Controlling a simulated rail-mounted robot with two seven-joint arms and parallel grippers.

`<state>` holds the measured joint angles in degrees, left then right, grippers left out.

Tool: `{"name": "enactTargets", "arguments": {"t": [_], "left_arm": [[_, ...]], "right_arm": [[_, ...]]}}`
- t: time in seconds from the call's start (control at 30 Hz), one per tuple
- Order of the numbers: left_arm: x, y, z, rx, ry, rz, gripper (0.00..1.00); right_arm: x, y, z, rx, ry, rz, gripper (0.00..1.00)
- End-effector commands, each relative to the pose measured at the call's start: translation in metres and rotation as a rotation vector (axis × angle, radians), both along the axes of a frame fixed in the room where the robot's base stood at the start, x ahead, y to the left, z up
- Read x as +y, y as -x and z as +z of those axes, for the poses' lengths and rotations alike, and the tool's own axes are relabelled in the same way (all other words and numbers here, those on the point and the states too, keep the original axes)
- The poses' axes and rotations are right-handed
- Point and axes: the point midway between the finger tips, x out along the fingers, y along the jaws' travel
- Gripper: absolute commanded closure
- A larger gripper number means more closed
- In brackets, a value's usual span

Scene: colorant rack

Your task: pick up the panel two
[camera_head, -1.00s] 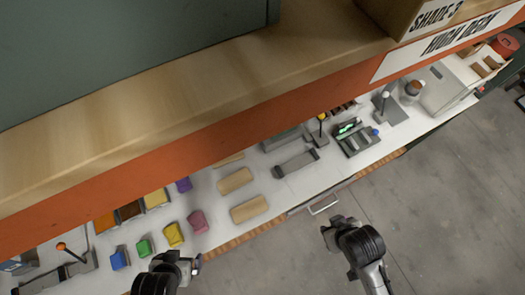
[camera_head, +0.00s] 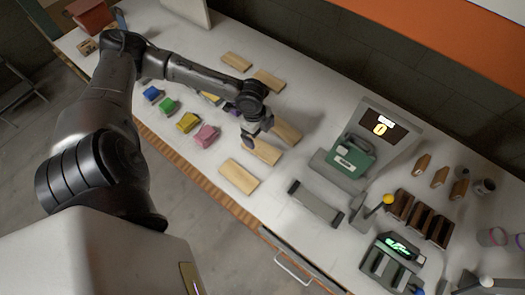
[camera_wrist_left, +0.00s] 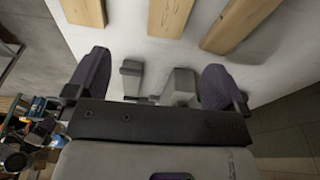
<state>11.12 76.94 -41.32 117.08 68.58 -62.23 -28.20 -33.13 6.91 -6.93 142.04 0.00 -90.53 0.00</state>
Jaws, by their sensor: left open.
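Several light wooden panels lie on the white bench, and no label shows which is panel two. In the head view, one panel (camera_head: 239,177) lies near the front edge, with another panel (camera_head: 263,151) and a third panel (camera_head: 287,131) behind it. My left gripper (camera_head: 250,136) is over the bench beside these panels, partly hidden by its own wrist. In the left wrist view, the jaws (camera_wrist_left: 157,85) are apart with nothing between them. A middle panel (camera_wrist_left: 170,15) and a right panel (camera_wrist_left: 240,24) lie beyond the fingertips. My right gripper is out of view.
Blue, green, yellow and pink blocks (camera_head: 187,122) stand left of the panels. A grey tray (camera_head: 315,202), a green canister (camera_head: 351,159) and a yellow-knobbed lever (camera_head: 388,199) stand to the right. An orange shelf beam (camera_head: 440,45) crosses the upper right.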

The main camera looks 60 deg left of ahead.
Motion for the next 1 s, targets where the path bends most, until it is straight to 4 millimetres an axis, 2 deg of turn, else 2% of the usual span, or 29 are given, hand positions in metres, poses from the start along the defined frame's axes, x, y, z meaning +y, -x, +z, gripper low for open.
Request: {"name": "enactTargets", "arguments": {"t": [0.03,0.1,0.2,0.6,1.0], "left_arm": [[0.011,-0.002,-0.001,0.000,-0.009,0.010,0.01],[0.019,-0.003,0.000,0.003,-0.014,0.018,0.01],[0.024,-0.004,-0.005,0.004,-0.014,0.028,0.01],[0.018,-0.008,-0.066,0.004,-0.014,0.030,0.01],[0.013,-0.009,-0.093,0.007,-0.014,0.029,0.01]], "right_arm": [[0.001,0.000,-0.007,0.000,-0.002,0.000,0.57],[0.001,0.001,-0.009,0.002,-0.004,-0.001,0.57],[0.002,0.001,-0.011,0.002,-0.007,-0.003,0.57],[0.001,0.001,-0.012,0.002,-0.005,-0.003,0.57],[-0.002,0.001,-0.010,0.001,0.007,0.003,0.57]]}}
